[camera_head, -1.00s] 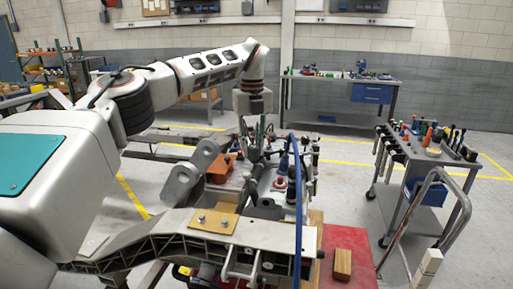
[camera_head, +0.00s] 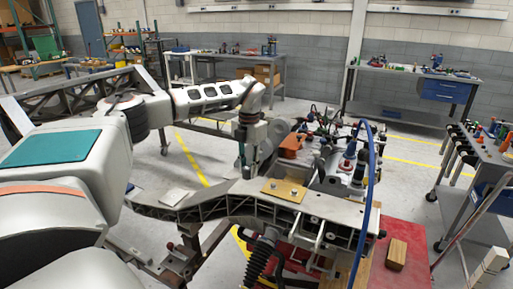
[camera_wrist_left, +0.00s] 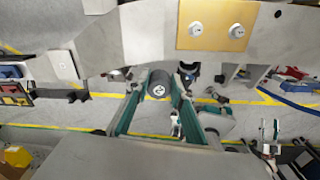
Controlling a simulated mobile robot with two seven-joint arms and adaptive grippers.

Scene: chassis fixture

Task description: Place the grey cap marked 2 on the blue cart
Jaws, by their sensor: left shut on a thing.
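At the right edge of the head view stands a grey cart (camera_head: 492,158) with tools on top and blue parts below; I see no plainly blue cart. My right gripper is not in view.
An orange block (camera_head: 292,145) and a crowd of parts lie just right of the gripper. A blue hose (camera_head: 372,185) arches over the frame. A wooden block (camera_head: 397,254) lies on a red board (camera_head: 405,232). Open floor lies between the fixture and the cart.

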